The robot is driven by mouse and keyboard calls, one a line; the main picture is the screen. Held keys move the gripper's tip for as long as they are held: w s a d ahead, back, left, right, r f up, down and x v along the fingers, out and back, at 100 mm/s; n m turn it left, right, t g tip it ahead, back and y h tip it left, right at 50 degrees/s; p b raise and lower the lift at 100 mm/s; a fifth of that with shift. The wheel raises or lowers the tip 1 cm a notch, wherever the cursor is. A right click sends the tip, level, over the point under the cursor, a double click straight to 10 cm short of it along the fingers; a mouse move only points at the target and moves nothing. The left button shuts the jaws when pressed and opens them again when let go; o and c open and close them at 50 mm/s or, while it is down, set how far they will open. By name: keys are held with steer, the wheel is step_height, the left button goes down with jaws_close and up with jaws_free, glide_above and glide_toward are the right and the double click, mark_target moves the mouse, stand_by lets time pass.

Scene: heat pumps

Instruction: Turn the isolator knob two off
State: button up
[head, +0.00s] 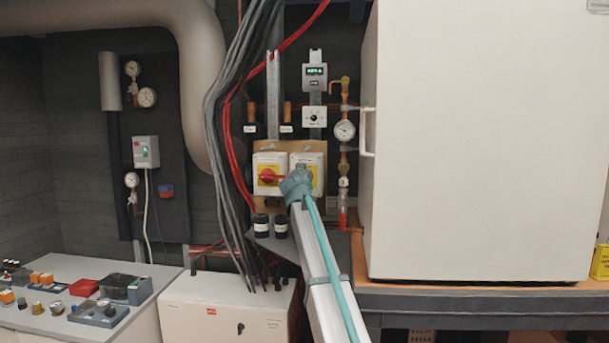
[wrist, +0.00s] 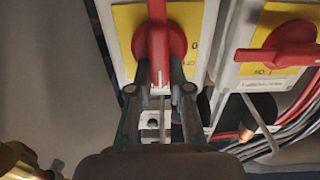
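Two isolators with yellow plates sit side by side on the wall board. In the head view, the left isolator's red knob (head: 268,175) shows with its handle roughly level. The right isolator (head: 307,160) is partly covered by my gripper (head: 297,184), which hides its knob. In the wrist view, this covered isolator's red knob (wrist: 157,40) has its handle upright in the picture, between the two fingers of my gripper (wrist: 160,78). The fingers are drawn in close on both sides of the handle and appear shut on it. The neighbouring knob (wrist: 285,48) lies crosswise at the right.
Black and red cables (head: 228,110) hang left of the isolators. Copper pipes with a gauge (head: 344,131) stand close on the right, beside a large white cabinet (head: 480,140). A grey box (head: 225,308) and a bench (head: 75,290) of parts are below left.

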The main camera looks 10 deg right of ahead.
jaws_close()
steer(key=shift+n, duration=0.3)
steer(key=shift+w+a+f+n+p, duration=0.1)
steer(key=shift+a+f+n, duration=0.2)
steer(key=shift+n, duration=2.55)
steer(key=shift+w+a+f+n+p, duration=0.15)
steer(key=shift+a+f+n, duration=0.15)
steer(key=shift+n, duration=2.6)
steer(key=shift+a+f+n+p, duration=0.1)
steer(key=shift+a+f+n, duration=0.2)
steer(key=shift+n, duration=2.55)
